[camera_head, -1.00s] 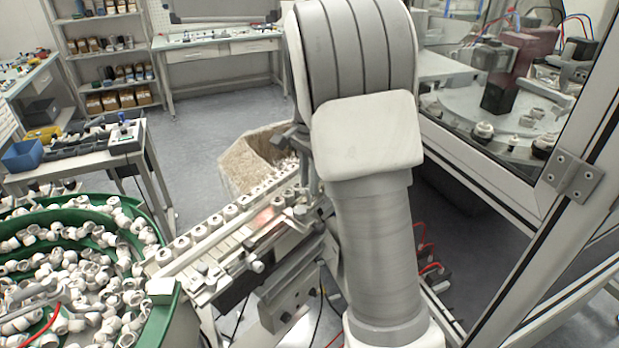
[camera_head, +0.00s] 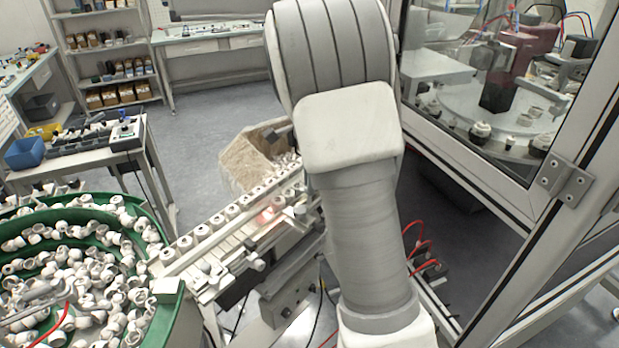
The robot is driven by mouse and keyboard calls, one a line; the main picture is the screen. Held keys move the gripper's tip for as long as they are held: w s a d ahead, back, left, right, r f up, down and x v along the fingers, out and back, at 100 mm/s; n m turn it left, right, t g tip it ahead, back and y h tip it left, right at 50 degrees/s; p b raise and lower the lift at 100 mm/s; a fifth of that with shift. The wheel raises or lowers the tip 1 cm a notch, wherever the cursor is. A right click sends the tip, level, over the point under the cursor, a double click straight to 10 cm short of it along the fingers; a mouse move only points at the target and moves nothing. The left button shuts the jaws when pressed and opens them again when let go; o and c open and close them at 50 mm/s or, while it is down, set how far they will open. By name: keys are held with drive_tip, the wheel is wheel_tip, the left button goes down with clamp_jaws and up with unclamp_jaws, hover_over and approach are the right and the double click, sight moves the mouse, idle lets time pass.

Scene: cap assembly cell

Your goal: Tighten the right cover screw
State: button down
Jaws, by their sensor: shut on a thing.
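My arm fills the middle of the head view and hides my gripper, so I cannot see its fingers or what they hold. The feed track (camera_head: 205,247) runs diagonally from the green bowl up toward my arm, with a row of white caps (camera_head: 217,222) on it. A small reddish glow lies on the track near its middle. The right cover screw cannot be made out; the upper right end of the track is behind my arm.
A green bowl feeder (camera_head: 172,318) full of white parts stands at the left. A cardboard box (camera_head: 240,168) is behind the track. A framed glass enclosure (camera_head: 455,150) with a metal hinge (camera_head: 565,182) closes off the right. Open floor lies behind the track.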

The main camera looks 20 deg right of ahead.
drive_tip(key=shift+a+m+p, duration=0.1)
drive_tip(key=shift+m+p, duration=0.8)
drive_tip(key=shift+m, duration=1)
idle(0.5)
idle(0.4)
drive_tip(key=c, duration=0.7)
unclamp_jaws()
wheel_tip(320, 180, up, 18)
drive_tip(key=shift+f, duration=0.25)
